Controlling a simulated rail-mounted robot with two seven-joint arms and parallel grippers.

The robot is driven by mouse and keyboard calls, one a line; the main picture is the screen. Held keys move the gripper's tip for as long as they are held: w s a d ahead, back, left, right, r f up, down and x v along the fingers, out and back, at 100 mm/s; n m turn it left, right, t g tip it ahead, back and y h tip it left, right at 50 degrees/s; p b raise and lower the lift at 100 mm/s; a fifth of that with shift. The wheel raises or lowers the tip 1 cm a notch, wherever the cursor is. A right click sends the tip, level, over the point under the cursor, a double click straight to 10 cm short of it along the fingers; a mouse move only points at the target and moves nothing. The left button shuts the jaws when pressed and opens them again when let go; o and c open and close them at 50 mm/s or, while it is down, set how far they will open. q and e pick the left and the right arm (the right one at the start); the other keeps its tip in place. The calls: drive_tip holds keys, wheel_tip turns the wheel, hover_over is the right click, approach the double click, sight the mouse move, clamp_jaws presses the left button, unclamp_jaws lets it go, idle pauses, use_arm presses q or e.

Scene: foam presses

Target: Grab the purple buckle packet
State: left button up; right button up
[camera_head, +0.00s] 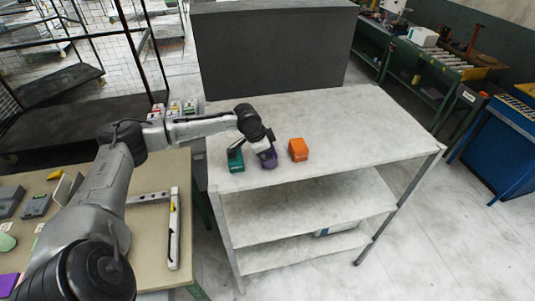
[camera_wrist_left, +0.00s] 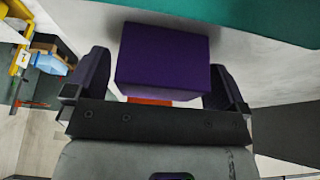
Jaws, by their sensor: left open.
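The purple buckle packet (camera_head: 269,159) stands near the front left edge of the white table, between a teal packet (camera_head: 236,161) and an orange packet (camera_head: 298,150). My left gripper (camera_head: 264,150) is over it from behind and partly hides it. In the left wrist view the purple packet (camera_wrist_left: 165,60) sits between the two open fingers of my left gripper (camera_wrist_left: 160,75), with a narrow gap visible on either side. The teal packet (camera_wrist_left: 250,15) shows at the top, and a bit of the orange packet (camera_wrist_left: 150,101) shows behind the purple one. My right gripper is not in view.
The white table (camera_head: 350,120) is clear to the right of the packets. A large dark box (camera_head: 275,45) stands behind it. A beige workbench (camera_head: 150,235) with a silver frame and small grey items lies at the left. Several small packets (camera_head: 174,108) stand at its back edge.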

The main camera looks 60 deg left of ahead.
use_arm(q)
drive_tip(key=c, duration=1)
drive_tip(key=shift+r, duration=0.1)
